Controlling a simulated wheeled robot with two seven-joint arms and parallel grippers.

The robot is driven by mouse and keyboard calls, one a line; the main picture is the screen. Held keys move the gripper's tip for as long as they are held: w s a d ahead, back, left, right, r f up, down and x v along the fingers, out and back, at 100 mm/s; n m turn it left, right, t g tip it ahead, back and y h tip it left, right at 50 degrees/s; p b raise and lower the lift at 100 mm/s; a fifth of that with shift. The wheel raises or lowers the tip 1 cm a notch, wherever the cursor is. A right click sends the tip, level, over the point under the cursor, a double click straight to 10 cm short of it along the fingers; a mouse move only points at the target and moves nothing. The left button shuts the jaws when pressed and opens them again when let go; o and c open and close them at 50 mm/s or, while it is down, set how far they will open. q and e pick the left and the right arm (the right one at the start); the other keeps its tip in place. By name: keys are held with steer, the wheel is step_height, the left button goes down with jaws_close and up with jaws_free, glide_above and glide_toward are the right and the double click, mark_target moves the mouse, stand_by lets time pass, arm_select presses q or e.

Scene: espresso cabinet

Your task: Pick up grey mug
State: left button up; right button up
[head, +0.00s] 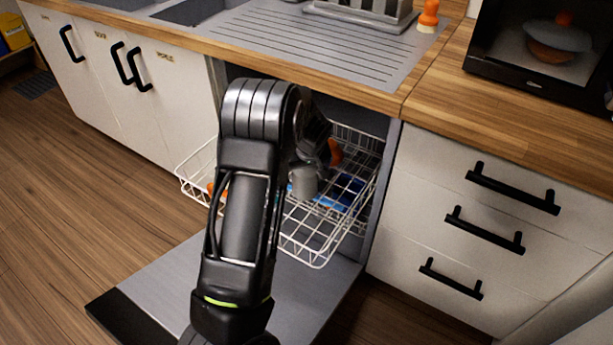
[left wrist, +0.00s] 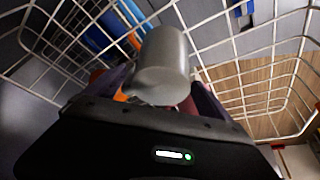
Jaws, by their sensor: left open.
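The grey mug (head: 303,182) is in the pulled-out white wire rack (head: 318,263) of the open dishwasher. In the left wrist view the mug (left wrist: 162,62) is just ahead of my left gripper (left wrist: 165,84), in line with the gap between its fingers. The fingers are apart, one toward each side of the mug. I cannot tell whether either touches it. The mug's lower part is partly hidden by my gripper. In the head view my own arm covers much of the rack and the gripper. My right gripper is not in view.
Blue items (head: 352,190) and an orange item (head: 335,152) are also in the rack. Rack wires surround the mug. The dishwasher door (head: 150,285) lies open below. The wooden counter (head: 435,70) overhangs behind, with a drawer cabinet (head: 470,215) on the right.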

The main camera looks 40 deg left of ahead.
arm_select(q)
steer(key=shift+c, duration=0.2)
steer(key=c, duration=1.7)
step_height(320, 180, up, 10)
steer(key=shift+r+p, duration=0.1)
steer(key=shift+p, duration=0.45)
